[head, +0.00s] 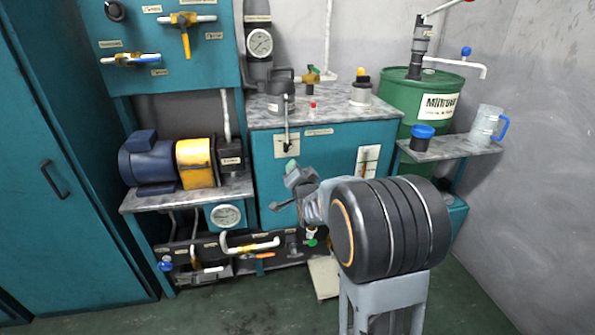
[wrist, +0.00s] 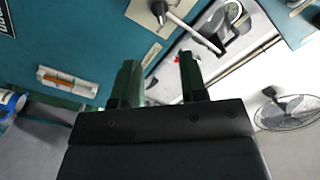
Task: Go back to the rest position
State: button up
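My gripper (head: 284,187) is in front of the teal tank cabinet (head: 312,165), with my arm reaching in from the lower right. In the wrist view my gripper (wrist: 158,80) shows two dark green fingers standing apart. Nothing is visible between them, so it is open and empty. In the wrist view the cabinet front lies beyond the fingertips, and a lever with a pale handle (wrist: 192,27) shows above them. I cannot tell the exact distance to the cabinet. The lever also shows on the cabinet front in the head view (head: 287,125).
A blue-and-yellow motor unit (head: 195,163) stands on a shelf at left. A green oil drum (head: 420,98), a side shelf with a blue-lidded jar (head: 422,137) and a clear jug (head: 487,124) are at right. Pipes and valves (head: 250,243) run low. Green floor lies in front.

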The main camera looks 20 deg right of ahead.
jog(key=shift+r, duration=0.1)
dwell(0.3)
jog(key=s+a+r+n+g+y+p, duration=0.1)
jog(key=s+a+r+n+g+p, duration=0.2)
jog(key=s+r+p, duration=0.35)
jog(key=s+a+r+n+g+y+p, duration=0.1)
jog(key=s+a+r+n+g+p, duration=0.2)
jog(key=r+p, duration=0.65)
jog(key=s+a+r+n+g+p, duration=0.2)
jog(key=s+r+g+p, duration=0.2)
jog(key=s+p, duration=0.3)
jog(key=s+a+r+n+g+y+p, duration=0.1)
jog(key=s+a+r+n+g+p, duration=0.2)
jog(key=s+p, duration=0.4)
jog(key=s+r+g, duration=0.1)
jog(key=s, duration=0.2)
jog(key=shift+s+a+r+n, duration=0.25)
jog(key=shift+a+r+n, duration=0.05)
jog(key=shift+a+r, duration=0.1)
